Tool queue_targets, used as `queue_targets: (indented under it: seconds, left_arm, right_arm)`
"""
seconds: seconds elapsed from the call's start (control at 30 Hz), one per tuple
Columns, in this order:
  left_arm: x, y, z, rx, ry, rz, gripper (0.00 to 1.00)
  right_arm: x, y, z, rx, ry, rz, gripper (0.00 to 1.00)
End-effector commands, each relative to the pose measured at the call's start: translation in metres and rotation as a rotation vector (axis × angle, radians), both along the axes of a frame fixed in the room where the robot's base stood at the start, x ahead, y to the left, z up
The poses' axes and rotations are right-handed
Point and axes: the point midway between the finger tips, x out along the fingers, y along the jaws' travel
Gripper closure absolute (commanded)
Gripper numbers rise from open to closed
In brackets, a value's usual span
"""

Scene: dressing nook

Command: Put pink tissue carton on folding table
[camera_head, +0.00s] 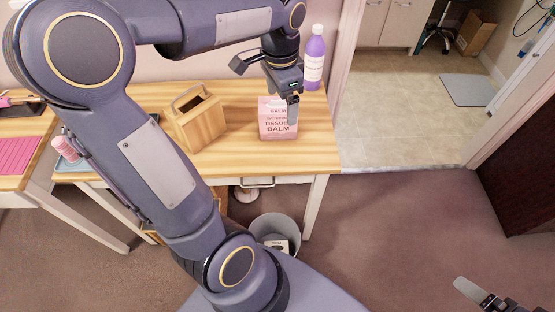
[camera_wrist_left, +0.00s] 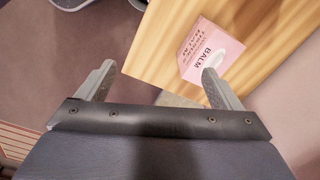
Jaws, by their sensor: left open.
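The pink tissue carton (camera_head: 277,128), with "TISSUE BALM" lettering, stands on the right part of a wood-topped desk (camera_head: 320,140). My left gripper (camera_head: 266,88) is open and empty above the desk. One finger overlaps the carton in the head view; contact cannot be told. In the left wrist view the carton (camera_wrist_left: 206,50) lies just beyond the right finger, outside the gap of the open jaws (camera_wrist_left: 158,85). A second wood-topped table (camera_head: 35,165) with slanted pale legs, perhaps the folding table, is at the left edge. My right gripper (camera_head: 480,294) shows only partly at bottom right.
A wooden box with a handle (camera_head: 197,122) stands left of the carton. A purple bottle (camera_head: 314,60) stands behind it. A pink bottle (camera_head: 66,149) is at the desk's left end. A pink mat (camera_head: 17,153) lies on the left table. A grey bin (camera_head: 276,228) stands below.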

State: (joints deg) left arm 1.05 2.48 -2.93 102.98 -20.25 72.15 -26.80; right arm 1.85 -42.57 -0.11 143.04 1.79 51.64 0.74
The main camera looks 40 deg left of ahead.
Motion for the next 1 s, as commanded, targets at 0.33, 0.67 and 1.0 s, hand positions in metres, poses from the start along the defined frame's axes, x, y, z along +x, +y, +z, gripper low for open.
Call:
queue_targets:
  seconds: [0.33,0.67,1.0]
  left_arm:
    - [-0.118,-0.074,-0.006,-0.349,-0.275,0.448,0.13]
    - [-0.148,-0.101,-0.023,-0.485,-0.34,0.619,0.13]
    - [-0.148,-0.101,-0.01,-0.484,-0.339,0.617,0.13]
  right_arm:
    - [0.0,0.0,0.0,0.0,0.0,0.0,0.1]
    - [0.0,0.0,0.0,0.0,0.0,0.0,0.1]
    - [0.0,0.0,0.013,0.0,0.0,0.0,0.1]
